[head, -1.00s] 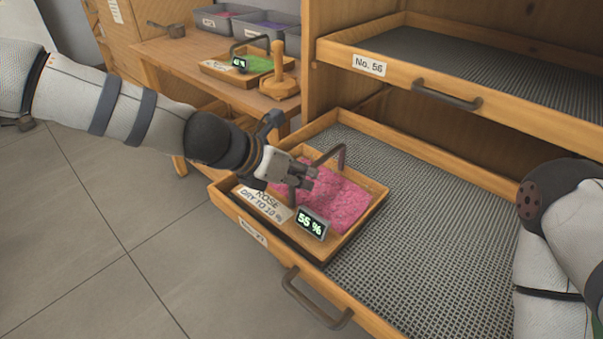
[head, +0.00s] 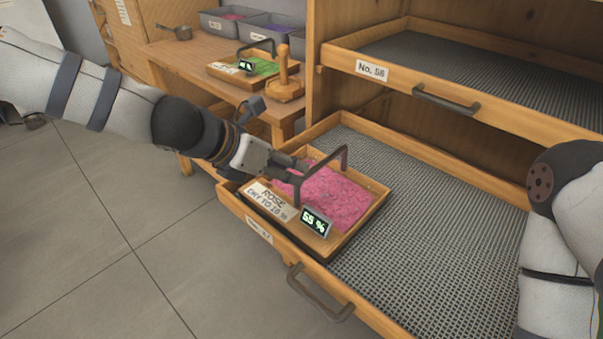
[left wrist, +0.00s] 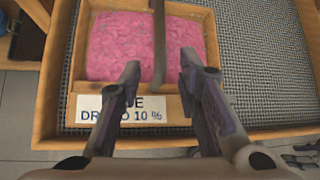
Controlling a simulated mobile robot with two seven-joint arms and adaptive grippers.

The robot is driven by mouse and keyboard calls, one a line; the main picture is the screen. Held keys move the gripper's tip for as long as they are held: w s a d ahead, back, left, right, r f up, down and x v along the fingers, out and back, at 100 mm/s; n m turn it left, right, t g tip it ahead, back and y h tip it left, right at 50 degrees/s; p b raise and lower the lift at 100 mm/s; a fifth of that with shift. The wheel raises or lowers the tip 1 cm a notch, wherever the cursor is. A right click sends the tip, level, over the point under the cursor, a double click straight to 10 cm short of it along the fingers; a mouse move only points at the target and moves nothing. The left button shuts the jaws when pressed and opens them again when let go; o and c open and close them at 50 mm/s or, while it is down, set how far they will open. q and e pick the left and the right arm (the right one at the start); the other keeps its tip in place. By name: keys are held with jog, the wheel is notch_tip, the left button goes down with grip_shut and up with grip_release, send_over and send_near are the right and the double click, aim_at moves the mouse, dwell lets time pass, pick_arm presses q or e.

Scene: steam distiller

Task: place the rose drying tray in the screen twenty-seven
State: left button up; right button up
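The rose drying tray (head: 357,224) is a wooden tray of pink petals with a dark bar handle (head: 322,172), a rose label and a display reading 55 %. It rests on the mesh of the lower pulled-out screen (head: 430,215), in its front left corner. That screen's front label is too small to read surely. My left gripper (head: 292,166) is just left of the handle. In the left wrist view its fingers (left wrist: 160,68) are apart and empty, with the handle (left wrist: 158,45) beyond them. My right gripper is out of view.
An upper screen labelled No. 56 (head: 372,71) is pulled out above. A wooden table (head: 190,50) at the back left bears another tray (head: 262,68) with green contents, a wooden stamp-like tool (head: 285,85) and grey bins (head: 228,22). The lower mesh right of the rose tray is bare.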

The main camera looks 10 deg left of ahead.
pick_arm(q)
jog(key=v, duration=0.6)
jog(key=s+a+f+m+g+y, duration=0.2)
jog(key=s+f+m, duration=0.3)
jog(key=s+f, duration=0.3)
jog(key=s+a+f+m+g+y, duration=0.25)
jog(key=s+f+m, duration=0.3)
jog(key=f, duration=0.45)
jog(key=s+a+f+m+g, duration=0.1)
jog(key=s+a+f+m, duration=0.1)
jog(key=s+m, duration=0.4)
jog(key=s+a+f+m+g+y, duration=0.1)
jog(key=s+a+f+m, duration=0.1)
jog(key=s+m, duration=0.4)
jog(key=s+a+f+m+g+y, duration=0.1)
jog(key=s+f+m, duration=0.3)
jog(key=s, duration=0.7)
jog(key=a+m, duration=0.1)
jog(key=m, duration=0.1)
jog(key=shift+s+f+m+p, duration=0.3)
jog(key=shift+f+m, duration=0.05)
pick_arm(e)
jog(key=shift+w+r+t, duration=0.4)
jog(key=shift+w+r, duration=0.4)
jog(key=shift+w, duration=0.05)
